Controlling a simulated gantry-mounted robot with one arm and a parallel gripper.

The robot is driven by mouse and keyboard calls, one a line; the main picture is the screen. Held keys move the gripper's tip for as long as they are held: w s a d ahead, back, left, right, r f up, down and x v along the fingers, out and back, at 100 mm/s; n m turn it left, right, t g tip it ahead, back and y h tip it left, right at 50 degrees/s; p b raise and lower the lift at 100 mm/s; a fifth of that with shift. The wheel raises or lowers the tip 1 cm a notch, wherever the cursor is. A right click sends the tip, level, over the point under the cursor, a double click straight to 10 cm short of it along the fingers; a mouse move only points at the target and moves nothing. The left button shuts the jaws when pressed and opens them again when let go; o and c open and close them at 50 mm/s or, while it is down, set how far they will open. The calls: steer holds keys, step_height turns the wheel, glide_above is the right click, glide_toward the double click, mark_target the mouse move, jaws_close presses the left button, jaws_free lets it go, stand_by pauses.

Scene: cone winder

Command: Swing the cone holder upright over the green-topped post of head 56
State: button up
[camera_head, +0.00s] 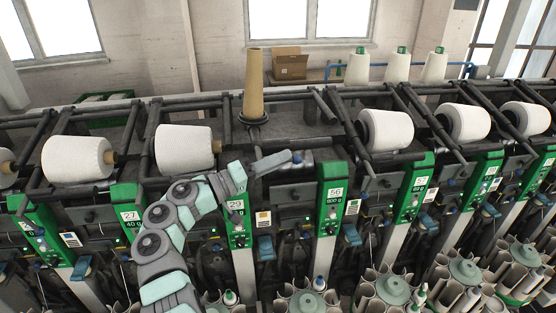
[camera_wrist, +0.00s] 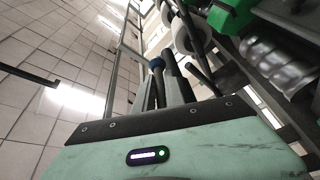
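The green-topped post of head 56 (camera_head: 333,196) stands right of the middle in the head view. A bare tan tube (camera_head: 253,85) stands nearly upright on a black disc (camera_head: 253,119), behind and left of the post. This seems to be the cone holder; its link to head 56 is unclear. My gripper (camera_head: 293,157) is in front of the tube and just left of the post top. A blue knob lies at its tip and shows in the wrist view (camera_wrist: 156,63) by dark finger-like bars. I cannot tell whether the gripper grips it.
White yarn cones lie on neighbouring holders left (camera_head: 184,149) and right (camera_head: 385,130). Black frame bars run between the heads. Several green-topped cones (camera_head: 397,66) and a cardboard box (camera_head: 290,64) stand behind. Upright tubes in magazines (camera_head: 306,300) crowd the front.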

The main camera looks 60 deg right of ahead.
steer(key=o, duration=0.3)
steer(key=shift+s+d+f, duration=0.1)
steer(key=shift+s+d, duration=0.4)
steer(key=shift+s, duration=0.1)
steer(key=shift+o, duration=0.2)
steer(key=shift+w+a, duration=0.2)
steer(key=shift+w+a+f, duration=0.1)
steer(key=shift+w+a, duration=0.25)
steer(key=shift+a, duration=0.1)
steer(key=b+v, duration=0.2)
steer(key=v, duration=0.7)
steer(key=shift+a, duration=0.25)
steer(key=shift+w, duration=0.1)
